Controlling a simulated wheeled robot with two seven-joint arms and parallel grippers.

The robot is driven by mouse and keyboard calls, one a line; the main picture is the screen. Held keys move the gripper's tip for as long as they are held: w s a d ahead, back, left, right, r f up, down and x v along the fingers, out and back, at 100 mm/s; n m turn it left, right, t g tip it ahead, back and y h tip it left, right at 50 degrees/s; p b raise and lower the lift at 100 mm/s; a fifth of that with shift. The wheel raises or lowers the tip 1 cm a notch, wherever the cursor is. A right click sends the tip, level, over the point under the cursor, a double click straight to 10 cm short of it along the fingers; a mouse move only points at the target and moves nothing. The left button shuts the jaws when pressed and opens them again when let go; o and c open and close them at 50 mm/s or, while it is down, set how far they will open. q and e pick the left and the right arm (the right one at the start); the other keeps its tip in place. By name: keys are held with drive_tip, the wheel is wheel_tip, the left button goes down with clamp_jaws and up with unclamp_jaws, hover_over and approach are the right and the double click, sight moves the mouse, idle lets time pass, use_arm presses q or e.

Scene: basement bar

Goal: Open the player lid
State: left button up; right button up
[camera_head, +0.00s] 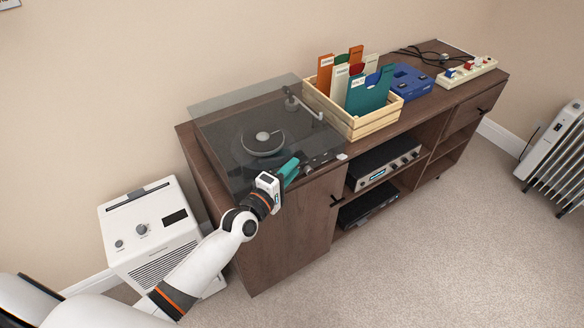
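The record player (262,142) sits on the left end of the wooden cabinet. Its smoky, see-through lid (221,120) covers the platter and tonearm. The lid looks down or nearly down; I cannot tell whether its front edge is slightly raised. My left gripper (289,170) is at the player's front edge, with its teal fingers close to the lid's front rim. I cannot tell whether they touch it. The gap between the fingers does not show clearly. My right gripper is not in view.
A wooden crate (371,126) of record sleeves stands right beside the player. Farther right are a blue box (411,81) and a power strip (467,72). An amplifier (384,163) sits on the shelf below. A white appliance (150,229) stands on the floor, left of the cabinet.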

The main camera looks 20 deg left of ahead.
use_arm(q)
drive_tip(key=shift+w+d, duration=0.1)
drive_tip(key=shift+w, duration=0.35)
drive_tip(key=shift+c, duration=0.4)
clamp_jaws()
drive_tip(key=shift+r, duration=0.1)
